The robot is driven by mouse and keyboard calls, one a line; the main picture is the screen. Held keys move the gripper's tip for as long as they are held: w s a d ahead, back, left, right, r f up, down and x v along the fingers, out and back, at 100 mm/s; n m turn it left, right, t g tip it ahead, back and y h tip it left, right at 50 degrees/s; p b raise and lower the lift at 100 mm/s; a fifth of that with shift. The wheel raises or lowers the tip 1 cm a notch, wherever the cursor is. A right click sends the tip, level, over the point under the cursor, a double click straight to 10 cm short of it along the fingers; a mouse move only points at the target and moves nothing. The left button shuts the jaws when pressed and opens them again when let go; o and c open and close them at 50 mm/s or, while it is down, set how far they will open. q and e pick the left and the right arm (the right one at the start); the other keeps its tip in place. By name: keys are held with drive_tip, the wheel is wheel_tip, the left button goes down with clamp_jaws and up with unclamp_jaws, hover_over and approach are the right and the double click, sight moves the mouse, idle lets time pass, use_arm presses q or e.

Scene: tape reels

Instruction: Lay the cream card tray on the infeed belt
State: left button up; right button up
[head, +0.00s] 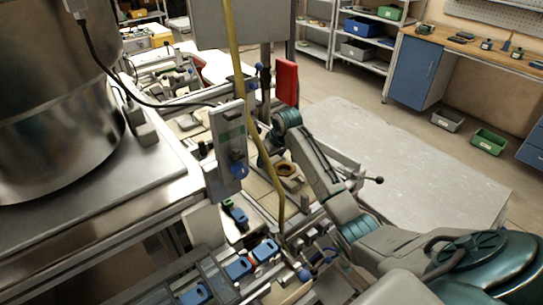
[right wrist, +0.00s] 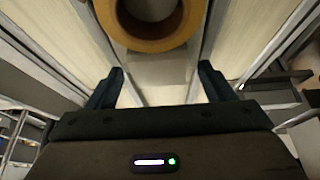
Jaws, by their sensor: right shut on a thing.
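My right gripper (right wrist: 161,82) is shut on a pale flat thing between its fingers, which I take for the cream card tray (right wrist: 160,76). A tan tape reel (right wrist: 154,44) with an open centre shows just beyond the fingertips, over the pale surface. Cream belt surface (right wrist: 240,38) between metal rails runs beneath in the right wrist view. I cannot tell whether the tray touches it. My left gripper is not in view.
A yellow hose (head: 266,165) hangs close to my right wrist. A grey upright panel (head: 228,140) and a red box (head: 287,82) stand nearby. Blue clips (head: 238,267) line the front rail. A wide grey surface (head: 400,165) to the right is clear.

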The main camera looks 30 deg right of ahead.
drive_tip(key=o, duration=1.1)
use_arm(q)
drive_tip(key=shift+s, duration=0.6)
use_arm(e)
drive_tip(key=shift+r, duration=0.2)
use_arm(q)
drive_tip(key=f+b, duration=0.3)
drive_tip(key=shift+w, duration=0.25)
use_arm(e)
drive_tip(key=v, duration=1.1)
drive_tip(key=shift+s+r, duration=0.15)
drive_tip(key=shift+r, duration=0.2)
